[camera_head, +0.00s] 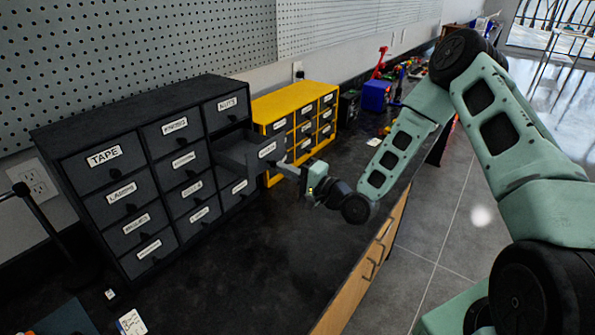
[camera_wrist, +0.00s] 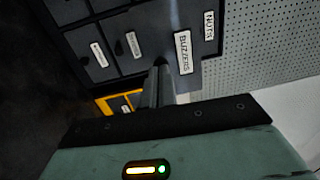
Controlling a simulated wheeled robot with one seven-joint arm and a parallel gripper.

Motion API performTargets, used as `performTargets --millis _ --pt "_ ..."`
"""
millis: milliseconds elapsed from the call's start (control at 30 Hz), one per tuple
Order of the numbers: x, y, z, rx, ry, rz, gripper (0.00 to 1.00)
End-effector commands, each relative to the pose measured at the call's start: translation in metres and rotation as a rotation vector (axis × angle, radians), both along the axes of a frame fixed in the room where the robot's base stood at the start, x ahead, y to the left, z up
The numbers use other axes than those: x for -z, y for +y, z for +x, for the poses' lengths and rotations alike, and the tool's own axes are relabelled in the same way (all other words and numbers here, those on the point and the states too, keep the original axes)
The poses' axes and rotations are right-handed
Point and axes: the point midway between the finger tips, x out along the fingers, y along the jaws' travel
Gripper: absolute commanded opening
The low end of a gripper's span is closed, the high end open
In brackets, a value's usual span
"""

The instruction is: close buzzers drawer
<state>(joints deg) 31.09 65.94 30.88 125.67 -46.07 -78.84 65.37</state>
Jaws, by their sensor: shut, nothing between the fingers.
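The buzzers drawer (camera_head: 243,154) is pulled out of the right column of a black drawer cabinet (camera_head: 48,148), just below the drawer labelled NUTS (camera_head: 226,110). In the wrist view, the front of the buzzers drawer (camera_wrist: 190,75) shows its BUZZERS label. My gripper (camera_head: 280,166) is shut and empty, at the drawer's front in the head view. In the wrist view, my gripper's fingertips (camera_wrist: 160,64) lie at the edge of the drawer front. I cannot tell whether they touch it. The drawer's handle is not clearly seen.
A yellow drawer cabinet (camera_head: 300,97) stands right behind the open drawer, close to my gripper. A blue bin (camera_head: 376,95) and clutter lie farther along the dark bench (camera_head: 245,255). The bench in front of the cabinet is mostly clear. A pegboard wall (camera_head: 130,40) is behind.

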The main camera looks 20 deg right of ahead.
Motion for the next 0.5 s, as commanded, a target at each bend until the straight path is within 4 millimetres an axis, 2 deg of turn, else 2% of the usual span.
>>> performTargets --millis 367,500 --pt "0.000 0.002 0.002 0.000 0.000 0.000 0.00" --pt "0.002 0.008 0.013 -0.002 -0.006 -0.001 0.00"
